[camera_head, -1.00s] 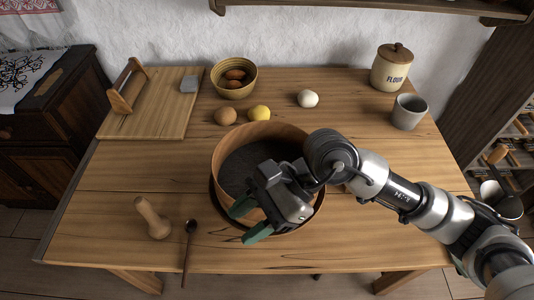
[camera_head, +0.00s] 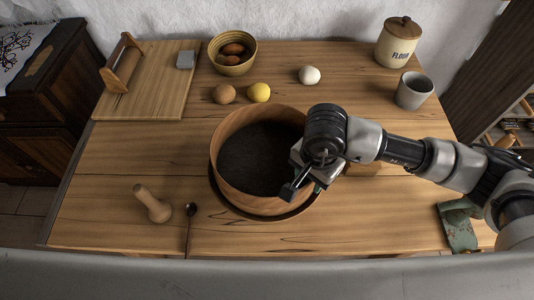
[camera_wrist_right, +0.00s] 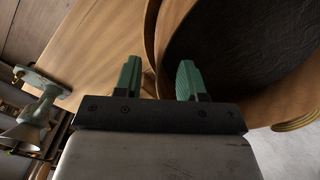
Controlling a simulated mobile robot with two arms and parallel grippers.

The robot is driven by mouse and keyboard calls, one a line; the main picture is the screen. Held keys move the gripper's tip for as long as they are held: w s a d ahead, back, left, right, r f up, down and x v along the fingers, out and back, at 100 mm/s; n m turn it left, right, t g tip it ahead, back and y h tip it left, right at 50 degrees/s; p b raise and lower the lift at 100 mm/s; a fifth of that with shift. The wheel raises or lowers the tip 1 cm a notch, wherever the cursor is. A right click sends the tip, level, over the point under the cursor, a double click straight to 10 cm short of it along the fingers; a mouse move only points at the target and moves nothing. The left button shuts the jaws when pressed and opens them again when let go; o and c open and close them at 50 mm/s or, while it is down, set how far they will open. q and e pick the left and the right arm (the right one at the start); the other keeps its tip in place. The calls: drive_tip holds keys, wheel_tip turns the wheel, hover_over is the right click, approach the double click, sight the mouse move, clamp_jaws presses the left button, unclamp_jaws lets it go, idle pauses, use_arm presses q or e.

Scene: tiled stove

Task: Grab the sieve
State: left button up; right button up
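The sieve (camera_head: 229,187) is a round wooden hoop with a dark mesh inside, in the middle of the table in the head view. Its wooden wall and dark mesh also show in the wrist view (camera_wrist_right: 176,25). My right gripper (camera_head: 305,187) is at the sieve's right front wall. One finger shows over the inside and the other near the outside. In the wrist view my right gripper's green fingers (camera_wrist_right: 159,80) are apart, with the sieve wall beyond and partly between them. Contact cannot be told. My left gripper is not in view.
A wooden pestle (camera_head: 152,204) and a dark spoon (camera_head: 190,226) lie left of the sieve. A brown egg (camera_head: 223,94), a yellow lemon (camera_head: 259,92) and a white egg (camera_head: 309,75) lie behind it. A flour jar (camera_head: 397,43) and grey cup (camera_head: 413,90) stand at back right.

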drive_tip(key=shift+w+d+f+p, duration=0.15)
drive_tip(key=shift+f+p, duration=0.35)
drive_tip(key=shift+f, duration=1.4)
clamp_jaws()
drive_tip(key=shift+r, duration=0.1)
